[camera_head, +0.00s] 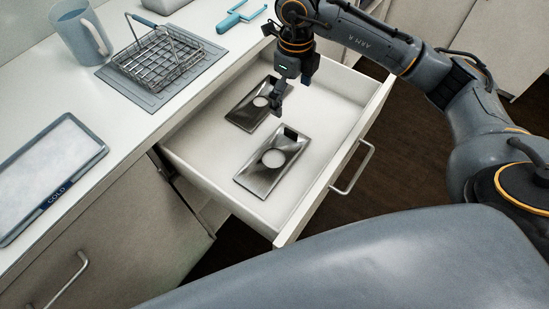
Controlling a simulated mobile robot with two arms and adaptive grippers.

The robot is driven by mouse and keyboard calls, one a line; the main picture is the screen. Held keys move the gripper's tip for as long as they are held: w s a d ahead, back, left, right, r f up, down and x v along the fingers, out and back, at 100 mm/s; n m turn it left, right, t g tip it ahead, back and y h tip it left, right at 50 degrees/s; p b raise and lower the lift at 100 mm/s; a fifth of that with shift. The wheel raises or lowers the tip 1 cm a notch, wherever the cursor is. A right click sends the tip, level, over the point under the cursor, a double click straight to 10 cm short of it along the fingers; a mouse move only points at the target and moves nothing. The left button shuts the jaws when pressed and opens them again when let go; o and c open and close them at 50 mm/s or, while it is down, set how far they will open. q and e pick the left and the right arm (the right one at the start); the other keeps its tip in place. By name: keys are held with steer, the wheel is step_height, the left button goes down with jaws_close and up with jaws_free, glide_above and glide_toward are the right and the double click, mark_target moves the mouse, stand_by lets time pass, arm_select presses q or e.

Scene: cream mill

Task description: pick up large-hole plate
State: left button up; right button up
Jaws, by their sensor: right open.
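Two metal plates with round holes lie in the open white drawer (300,199). The nearer plate (259,182) shows the larger-looking round hole and a small dark part at its far end. The farther plate (241,115) has a hole that looks smaller and is partly hidden by my gripper. My left gripper is not in view.
The counter on the left holds a blue jug (80,40), a wire basket (158,62) on a grey mat, a tray marked COLD (45,215) and a blue tool (242,15). The drawer front with its handle (354,168) stands out over the dark floor.

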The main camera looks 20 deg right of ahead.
glide_above(289, 140)
steer(key=f, duration=0.9)
steer(key=shift+w+d, duration=0.1)
steer(key=shift+w, duration=0.1)
steer(key=shift+s+f+p, duration=0.1)
steer(key=shift+f+p, duration=0.6)
steer(key=shift+f, duration=2)
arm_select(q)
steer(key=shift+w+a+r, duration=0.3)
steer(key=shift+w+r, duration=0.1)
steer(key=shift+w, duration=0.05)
arm_select(e)
steer(key=shift+c, duration=0.2)
jaws_close()
